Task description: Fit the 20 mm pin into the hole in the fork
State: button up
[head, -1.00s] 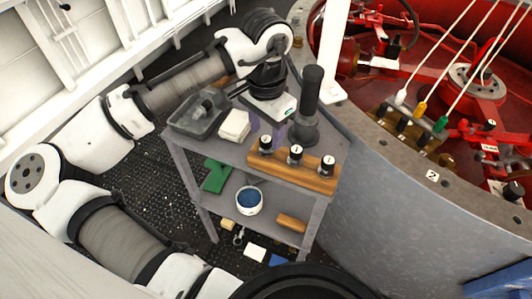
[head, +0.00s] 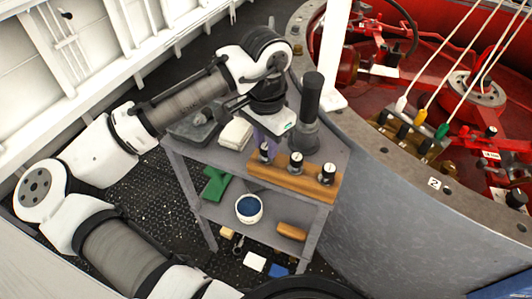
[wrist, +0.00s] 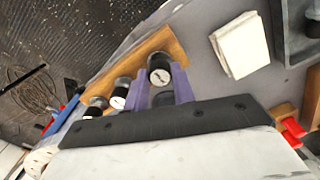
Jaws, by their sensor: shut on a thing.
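Three dark pins with white-labelled tops stand in a row at a wooden block (head: 318,187) on the grey cart; I cannot read their sizes. My gripper (head: 262,140), with purple fingers, is shut on the left-end pin (head: 265,152). In the wrist view this held pin (wrist: 159,70) sits between the fingertips (wrist: 162,88). I cannot tell whether it is still seated in the block or slightly raised. The middle pin (head: 296,162) and the right-end pin (head: 327,173) stand free of the gripper. I cannot make out the fork in either view.
A tall dark cylinder (head: 311,98) stands on the cart close beside my gripper. A white cloth (head: 236,133) and a dark tray (head: 190,129) lie to the left. A curved rim (head: 375,135) borders the red machinery (head: 470,110) at right, with taut ropes above it.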

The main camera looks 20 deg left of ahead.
jog(key=shift+r, duration=0.2)
jog(key=shift+r+p, duration=2.55)
jog(key=shift+r, duration=0.05)
jog(key=shift+f, duration=0.1)
